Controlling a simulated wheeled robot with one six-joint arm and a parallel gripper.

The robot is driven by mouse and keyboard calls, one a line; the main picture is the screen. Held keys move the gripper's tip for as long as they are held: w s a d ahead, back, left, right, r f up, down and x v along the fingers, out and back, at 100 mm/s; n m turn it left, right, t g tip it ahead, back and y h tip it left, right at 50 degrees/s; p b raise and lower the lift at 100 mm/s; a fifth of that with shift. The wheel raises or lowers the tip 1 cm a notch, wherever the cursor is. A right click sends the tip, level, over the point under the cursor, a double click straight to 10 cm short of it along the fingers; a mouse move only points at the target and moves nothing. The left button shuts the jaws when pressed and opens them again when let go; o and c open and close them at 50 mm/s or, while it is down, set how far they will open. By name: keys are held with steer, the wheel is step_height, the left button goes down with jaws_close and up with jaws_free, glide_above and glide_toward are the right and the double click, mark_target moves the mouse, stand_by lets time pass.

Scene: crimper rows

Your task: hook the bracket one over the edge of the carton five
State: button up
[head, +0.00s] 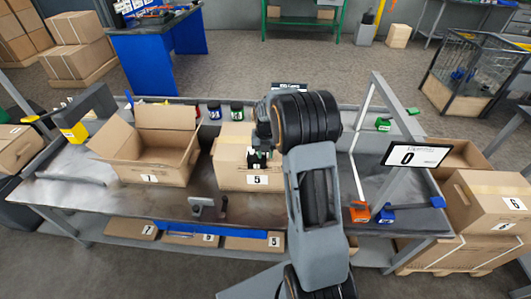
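Carton five (230,178) is a closed brown box with a "5" label on its front, standing on the grey bench. My arm comes in from the front right and covers the carton's right side. My gripper (259,158) is at the carton's upper front; small dark and green parts show there. Whether its fingers are open or shut, touch the carton or hold anything is too small to tell. A grey bracket-like piece (206,208) stands at the bench's front edge, left of my arm and apart from the gripper. No number on it is readable.
A grey and yellow arch-shaped tool (92,108) is at the bench's left. Orange and blue tools (384,215) lie at front right, near a "0" sign (414,154). Flat cartons (254,244) lie on the lower shelf.

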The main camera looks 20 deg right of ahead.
steer(key=shift+o, duration=0.2)
step_height(320, 180, up, 14)
stand_by(0.6)
steer(key=shift+f, duration=0.1)
